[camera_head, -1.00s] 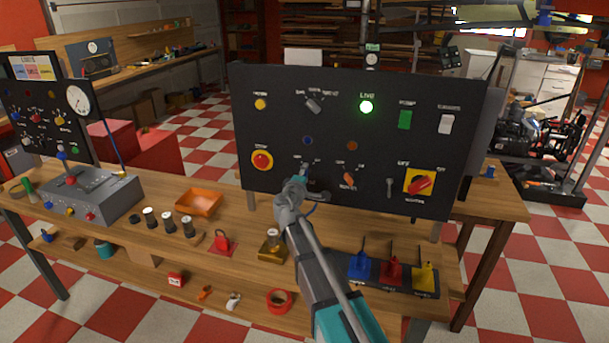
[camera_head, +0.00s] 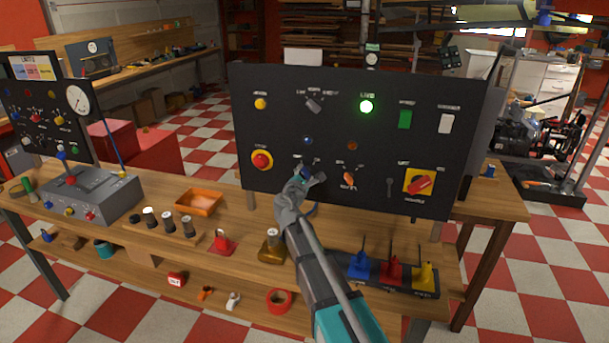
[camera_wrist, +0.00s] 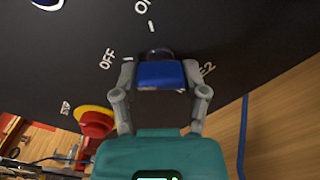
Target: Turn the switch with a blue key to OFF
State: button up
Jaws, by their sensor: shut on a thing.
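The blue key (camera_wrist: 162,74) sits in its switch on the black panel (camera_head: 270,120). In the wrist view my gripper (camera_wrist: 160,80) has one finger on each side of the blue key and is shut on it. The labels OFF, ON and one ending in 2 surround the switch; OFF is left of the key, ON above it. I cannot tell which label the key points to. In the head view my gripper (camera_head: 304,181) is at the lower middle of the panel and mostly covers the blue key (camera_head: 305,172).
A red stop button (camera_head: 261,160) on yellow is left of the switch. An orange-handled switch (camera_head: 348,178) is close on the right. Farther right is a red rotary switch (camera_head: 419,183) on yellow. A green lamp (camera_head: 366,107) glows above. A bench (camera_head: 160,190) stands below.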

dwell(0.4)
jog(key=o, duration=1.2)
jog(key=shift+c, duration=0.2)
jog(key=shift+s, duration=0.15)
jog(key=v, duration=1.1)
jog(key=shift+s, duration=0.3)
jog(key=shift+a, duration=0.15)
